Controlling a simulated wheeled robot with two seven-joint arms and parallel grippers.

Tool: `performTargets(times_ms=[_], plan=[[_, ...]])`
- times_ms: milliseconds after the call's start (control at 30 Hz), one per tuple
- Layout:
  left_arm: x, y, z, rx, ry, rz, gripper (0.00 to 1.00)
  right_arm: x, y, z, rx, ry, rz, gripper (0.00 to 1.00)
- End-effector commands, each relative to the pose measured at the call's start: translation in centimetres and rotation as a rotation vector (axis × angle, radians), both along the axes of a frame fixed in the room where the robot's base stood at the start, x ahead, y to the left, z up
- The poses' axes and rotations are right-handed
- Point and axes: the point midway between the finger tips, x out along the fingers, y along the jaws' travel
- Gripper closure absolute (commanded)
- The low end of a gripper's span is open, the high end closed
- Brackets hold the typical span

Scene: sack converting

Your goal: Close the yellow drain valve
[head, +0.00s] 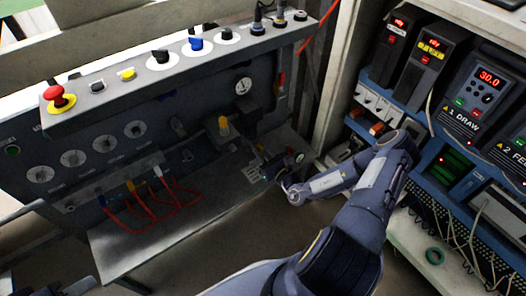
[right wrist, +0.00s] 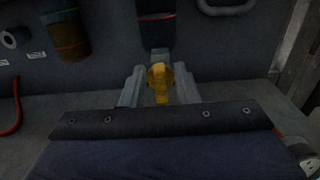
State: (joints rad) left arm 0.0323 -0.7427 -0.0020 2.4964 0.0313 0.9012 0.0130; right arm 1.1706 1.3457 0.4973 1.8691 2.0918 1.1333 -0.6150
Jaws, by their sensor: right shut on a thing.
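The yellow drain valve (right wrist: 160,82) shows in the right wrist view as a small yellow handle with a round top and a tab pointing down, below a dark bowl (right wrist: 157,28). My right gripper (right wrist: 158,88) is shut on it, one grey finger on each side. Whether the valve is open or closed I cannot tell. At the bottom left corner of the head view a dark part of my left arm shows, and its jaws cannot be made out.
Controller boxes (head: 476,98) stand at the right. An amber bowl (right wrist: 68,36) hangs left of the valve.

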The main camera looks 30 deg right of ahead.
Motion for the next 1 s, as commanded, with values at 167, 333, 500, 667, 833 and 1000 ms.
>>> performTargets(times_ms=[167, 333, 500, 667, 833, 1000], plan=[[0.0, 0.0, 0.4, 0.000, 0.000, 0.000, 0.64, 0.0, 0.0, 0.1, 0.031, 0.003, 0.001, 0.95], [0.0, 0.0, 1.3, 0.000, 0.000, 0.000, 0.64, 0.0, -0.1, 0.2, 0.111, 0.010, 0.001, 0.95], [0.0, 0.0, 2.5, 0.000, 0.000, 0.000, 0.64, 0.0, -0.2, 0.2, 0.242, 0.021, 0.000, 0.95], [0.0, 0.0, 3.5, 0.000, 0.000, 0.000, 0.64, 0.0, -0.4, 0.1, 0.392, 0.034, 0.000, 0.95], [0.0, 0.0, 4.3, 0.000, 0.000, 0.000, 0.64, 0.0, -0.5, 0.0, 0.552, 0.045, 0.000, 0.95], [0.0, 0.0, 4.8, 0.000, 0.000, 0.000, 0.64, 0.0, -0.7, -0.2, 0.715, 0.057, -0.001, 0.95]])
